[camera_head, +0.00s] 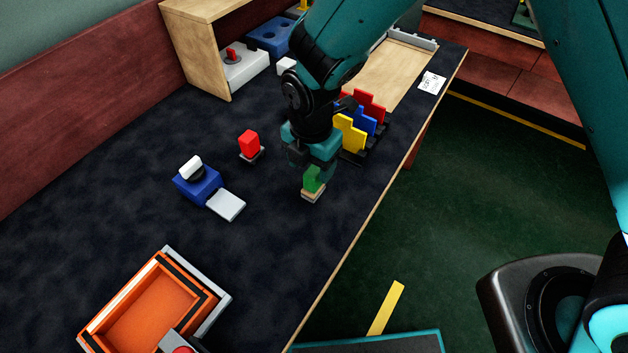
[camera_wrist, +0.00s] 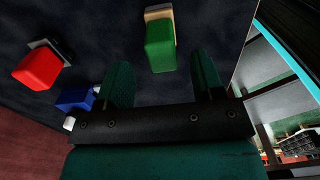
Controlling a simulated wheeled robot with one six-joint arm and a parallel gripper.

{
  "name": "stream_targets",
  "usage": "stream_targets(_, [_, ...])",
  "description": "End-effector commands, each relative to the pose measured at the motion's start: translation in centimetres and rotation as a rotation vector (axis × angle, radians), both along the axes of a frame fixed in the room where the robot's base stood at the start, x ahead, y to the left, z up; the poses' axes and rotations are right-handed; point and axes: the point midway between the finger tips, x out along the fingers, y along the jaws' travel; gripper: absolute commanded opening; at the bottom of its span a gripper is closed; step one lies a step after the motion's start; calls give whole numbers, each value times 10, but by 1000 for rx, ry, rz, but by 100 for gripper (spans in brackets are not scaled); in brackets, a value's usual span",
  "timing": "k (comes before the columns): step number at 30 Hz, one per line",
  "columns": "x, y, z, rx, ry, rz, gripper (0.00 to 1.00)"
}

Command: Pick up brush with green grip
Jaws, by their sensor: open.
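The brush with the green grip (camera_head: 312,182) stands on the dark table near its right edge, its tan base below the green block. It also shows in the wrist view (camera_wrist: 160,47), between and beyond my fingertips. My gripper (camera_head: 308,165) is just above and around the upper part of the green grip in the head view, partly hiding it. In the wrist view my gripper (camera_wrist: 163,80) has its two fingers apart, with nothing held between them.
Yellow, blue and red pieces (camera_head: 350,133) stand in a rack right behind my gripper. An orange bin (camera_head: 150,312) sits at front left. Dark table between is clear.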

Motion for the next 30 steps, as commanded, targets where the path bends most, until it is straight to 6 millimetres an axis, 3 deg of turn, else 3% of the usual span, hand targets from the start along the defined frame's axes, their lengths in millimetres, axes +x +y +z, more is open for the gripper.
stream_targets(10, [0,-4,-46,-2,3,-1,62])
stream_targets(19, [1,-3,-51,0,0,0,62])
stream_targets(26, [0,-3,-51,0,0,0,9])
stream_targets(30, [1,-3,-51,0,0,0,7])
